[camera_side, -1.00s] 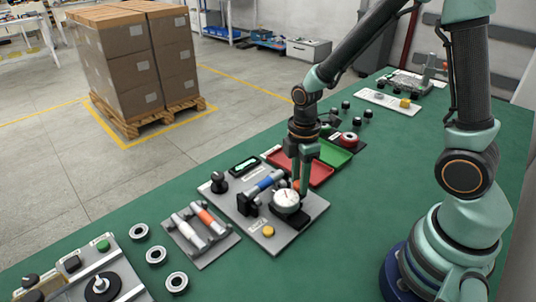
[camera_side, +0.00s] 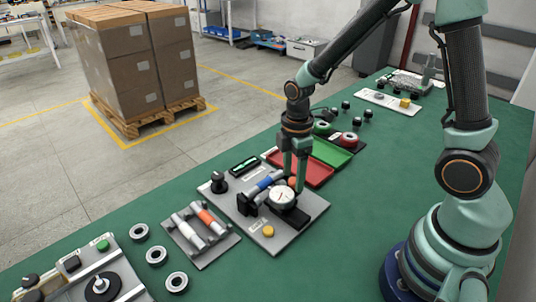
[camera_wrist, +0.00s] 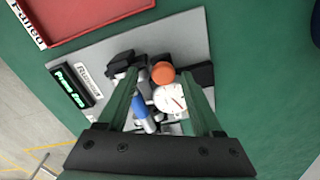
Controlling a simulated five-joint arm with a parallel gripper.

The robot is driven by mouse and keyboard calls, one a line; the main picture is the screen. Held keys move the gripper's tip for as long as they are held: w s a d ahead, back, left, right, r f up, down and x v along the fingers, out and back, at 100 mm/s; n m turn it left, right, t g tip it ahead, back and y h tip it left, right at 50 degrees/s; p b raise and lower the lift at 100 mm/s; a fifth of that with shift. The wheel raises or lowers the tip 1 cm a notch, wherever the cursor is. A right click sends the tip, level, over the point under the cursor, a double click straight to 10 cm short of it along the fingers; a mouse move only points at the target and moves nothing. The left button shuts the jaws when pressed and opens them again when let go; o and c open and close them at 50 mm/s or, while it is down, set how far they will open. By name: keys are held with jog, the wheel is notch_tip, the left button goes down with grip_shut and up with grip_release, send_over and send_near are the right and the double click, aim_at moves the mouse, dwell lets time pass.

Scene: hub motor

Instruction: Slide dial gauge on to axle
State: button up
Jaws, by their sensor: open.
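The dial gauge (camera_side: 282,197) has a round white face and stands on a grey plate (camera_side: 268,233) on the green bench. In the wrist view the gauge face (camera_wrist: 171,102) lies between my fingers, nearer the right one. My gripper (camera_side: 293,180) points down at the gauge, its fingers open and apart. An orange round part (camera_wrist: 162,73) sits beside the gauge face. A blue-sleeved shaft (camera_side: 265,184) lies on the same plate next to the gauge. The axle (camera_side: 98,284) looks like the upright metal stud on the black disc at the lower left.
A tray with white and orange handled tools (camera_side: 203,224) is left of the plate. Several bearing rings (camera_side: 156,255) lie on the bench. Red (camera_side: 305,168) and green (camera_side: 331,152) trays stand behind.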

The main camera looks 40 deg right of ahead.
aim_at(293, 179)
notch_tip(293, 179, up, 12)
dwell(0.4)
jog(key=shift+f, duration=0.15)
jog(key=s+r+m+t, duration=0.5)
jog(key=s+r+m, duration=0.1)
jog(key=m, duration=0.7)
jog(key=shift+s+d+r+m+t, duration=0.15)
jog(key=shift+r+m+t, duration=0.15)
jog(key=shift+r, duration=0.05)
